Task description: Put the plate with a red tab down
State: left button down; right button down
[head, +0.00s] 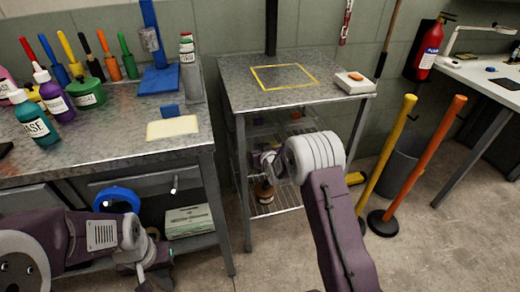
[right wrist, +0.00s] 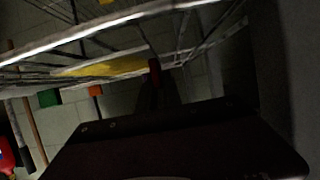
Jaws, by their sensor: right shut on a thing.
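My right arm reaches down in front of the metal stand in the head view. Its gripper (head: 266,162) is at the stand's open lower part, partly hidden by my own wrist. In the dark right wrist view, the gripper (right wrist: 156,88) is shut, with a narrow red tab (right wrist: 154,70) at its fingertips. The plate's outline is too dark to make out, and I see no plate clearly in the head view. A yellow outlined square (head: 285,76) on the stand's top is empty. My left gripper (head: 153,278) is low at the left, its fingers too unclear to judge.
The stand's lower wire shelf (head: 275,203) carries a brown item. A white box (head: 355,83) sits at the top's right corner. Yellow (head: 388,150) and orange (head: 420,165) posts stand right of it. The left workbench (head: 110,150) holds bottles, screwdrivers and a pale yellow pad (head: 172,128).

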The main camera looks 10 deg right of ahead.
jog(key=shift+f, duration=0.2)
jog(key=c, duration=1.5)
grip_release()
